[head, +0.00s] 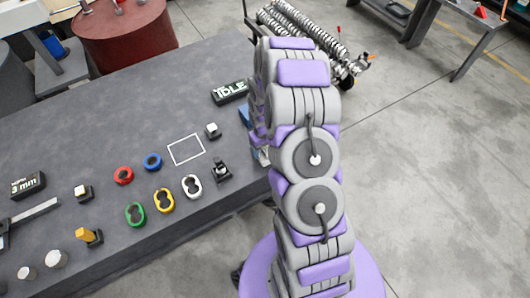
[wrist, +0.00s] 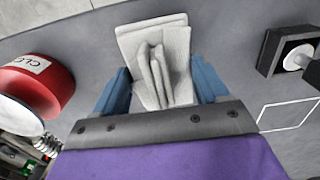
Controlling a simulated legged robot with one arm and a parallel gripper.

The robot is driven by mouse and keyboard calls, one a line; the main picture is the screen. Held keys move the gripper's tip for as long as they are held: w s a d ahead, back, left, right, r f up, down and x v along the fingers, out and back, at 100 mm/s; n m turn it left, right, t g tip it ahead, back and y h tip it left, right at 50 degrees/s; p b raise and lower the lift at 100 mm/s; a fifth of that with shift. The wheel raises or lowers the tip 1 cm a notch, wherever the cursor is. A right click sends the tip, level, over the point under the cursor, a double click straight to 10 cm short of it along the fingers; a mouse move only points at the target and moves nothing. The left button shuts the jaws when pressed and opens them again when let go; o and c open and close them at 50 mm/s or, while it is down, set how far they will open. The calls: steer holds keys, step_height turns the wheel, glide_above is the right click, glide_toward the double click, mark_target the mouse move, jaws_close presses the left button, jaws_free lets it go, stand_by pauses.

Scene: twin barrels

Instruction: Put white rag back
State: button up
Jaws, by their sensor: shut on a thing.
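A folded white rag (wrist: 150,36) lies between the blue fingers of my gripper (wrist: 160,82) in the wrist view. The gripper is shut on it, and its raised middle folds sit between the fingers. In the head view my arm hides most of the gripper and the rag. Only a blue part of the gripper shows left of the arm, at the right end of the dark bench (head: 100,140). Whether the rag touches the surface below is hard to tell.
A white square outline (head: 186,149), a black holder with a white top (head: 212,131), an IDLE sign (head: 230,92) and several coloured rings are on the bench. A red can (wrist: 35,88) shows in the wrist view. A red barrel (head: 125,38) stands behind. Floor at right is open.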

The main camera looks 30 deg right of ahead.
mark_target(264, 152)
steer(key=shift+w+a, duration=0.1)
steer(key=shift+w, duration=0.1)
steer(key=f, duration=0.2)
steer(key=f+b, duration=0.1)
steer(key=shift+d+f, duration=0.2)
steer(key=shift+f, duration=0.15)
steer(key=shift+d, duration=0.4)
steer(key=o, duration=1)
steer(key=shift+a, duration=0.45)
steer(key=shift+a+r, duration=0.1)
